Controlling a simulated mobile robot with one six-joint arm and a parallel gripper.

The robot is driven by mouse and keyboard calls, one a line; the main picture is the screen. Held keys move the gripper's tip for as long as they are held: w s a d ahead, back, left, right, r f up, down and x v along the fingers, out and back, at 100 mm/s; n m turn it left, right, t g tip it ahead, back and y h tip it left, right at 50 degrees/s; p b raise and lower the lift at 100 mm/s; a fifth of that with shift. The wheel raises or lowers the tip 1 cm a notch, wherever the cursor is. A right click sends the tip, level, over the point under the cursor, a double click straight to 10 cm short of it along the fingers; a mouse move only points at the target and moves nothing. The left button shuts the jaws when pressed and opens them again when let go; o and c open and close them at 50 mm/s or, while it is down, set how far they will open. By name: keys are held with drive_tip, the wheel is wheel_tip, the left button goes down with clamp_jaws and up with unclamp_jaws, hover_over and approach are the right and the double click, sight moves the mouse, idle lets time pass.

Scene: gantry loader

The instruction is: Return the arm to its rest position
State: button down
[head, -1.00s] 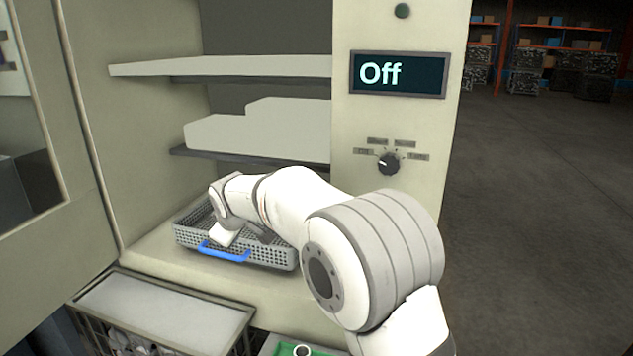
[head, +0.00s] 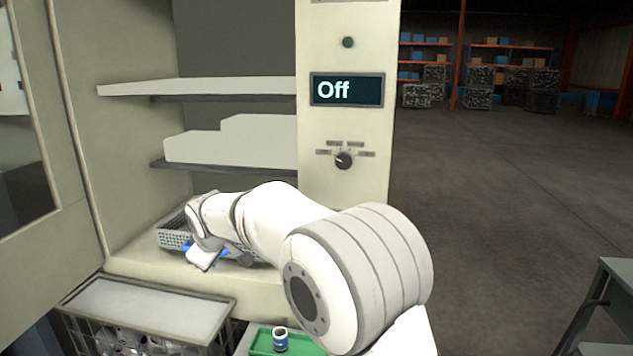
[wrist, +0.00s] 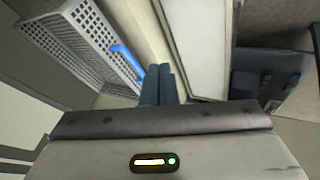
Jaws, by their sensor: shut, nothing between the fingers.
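My arm, white with grey joint covers, reaches left across the head view to the front of the open cabinet. My gripper (head: 212,260) is in front of the grey mesh basket (head: 174,238), and its fingers are hard to make out there. In the wrist view my gripper (wrist: 160,82) has its two dark fingers together, with nothing between them. The basket (wrist: 85,38) and its blue handle (wrist: 127,62) lie up and left of the fingertips, apparently apart from them. The arm hides much of the basket in the head view.
The cabinet has shelves (head: 200,88), an open door at left and a display (head: 347,90) reading "Off" above a knob (head: 343,160). Below stand a wire bin (head: 150,300) and a green tray (head: 262,342) with a small container (head: 280,338). Open floor and a grey table (head: 618,268) are right.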

drive_tip(key=s+d+r+m+g+h, duration=0.1)
drive_tip(key=s+d+r+m, duration=0.15)
drive_tip(key=s+d, duration=0.7)
drive_tip(key=s+d+r+m+h, duration=0.15)
drive_tip(key=d+m, duration=0.25)
drive_tip(key=d, duration=1.3)
drive_tip(key=s+d+f+m+g, duration=0.1)
drive_tip(key=s+d+f+m, duration=0.2)
drive_tip(key=s+d, duration=0.3)
drive_tip(key=s+d+f+m+g, duration=0.1)
drive_tip(key=s+d+f+m, duration=0.3)
drive_tip(key=s, duration=1)
drive_tip(key=shift+s+d, duration=0.25)
drive_tip(key=shift+d, duration=1)
